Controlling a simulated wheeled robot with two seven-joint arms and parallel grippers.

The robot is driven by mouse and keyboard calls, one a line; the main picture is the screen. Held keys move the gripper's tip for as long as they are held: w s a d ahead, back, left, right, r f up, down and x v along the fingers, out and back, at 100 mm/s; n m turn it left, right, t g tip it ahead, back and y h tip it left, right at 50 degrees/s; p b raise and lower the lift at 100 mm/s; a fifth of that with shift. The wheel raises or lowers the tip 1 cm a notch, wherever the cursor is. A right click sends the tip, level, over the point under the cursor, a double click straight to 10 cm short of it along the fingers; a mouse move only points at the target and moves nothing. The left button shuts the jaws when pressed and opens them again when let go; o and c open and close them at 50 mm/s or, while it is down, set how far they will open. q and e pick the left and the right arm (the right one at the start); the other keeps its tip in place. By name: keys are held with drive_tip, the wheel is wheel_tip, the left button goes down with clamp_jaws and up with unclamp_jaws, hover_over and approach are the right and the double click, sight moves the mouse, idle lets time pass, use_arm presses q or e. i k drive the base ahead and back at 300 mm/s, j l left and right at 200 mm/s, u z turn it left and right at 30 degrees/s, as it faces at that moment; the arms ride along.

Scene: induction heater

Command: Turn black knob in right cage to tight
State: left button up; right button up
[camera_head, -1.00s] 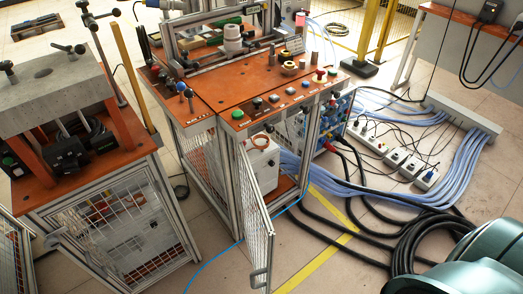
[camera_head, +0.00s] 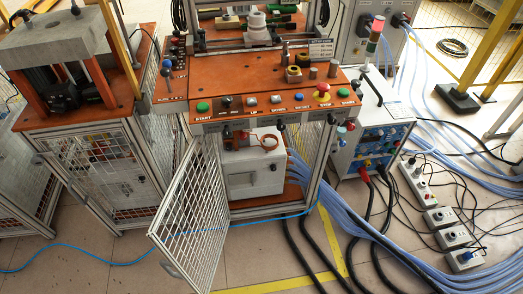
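The middle workstation has an orange top with a front panel of buttons (camera_head: 276,101). Its lower cage (camera_head: 190,217) has a mesh door that stands open toward me. Inside the cage is a white box (camera_head: 252,174) with a copper-coloured coil (camera_head: 267,141) on its upper part. A dark knob-like part (camera_head: 227,135) shows at the upper left of the white box; I cannot tell whether it is the black knob or how it is set. Neither of my grippers is in view.
A second caged station (camera_head: 112,165) stands at the left. A blue panel unit (camera_head: 378,146) stands right of the middle station. Blue hoses, black cables and power strips (camera_head: 437,208) cover the floor at the right. The floor at the lower left is mostly clear, crossed by a blue cable.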

sight(229, 146)
drive_tip(key=l, duration=1.3)
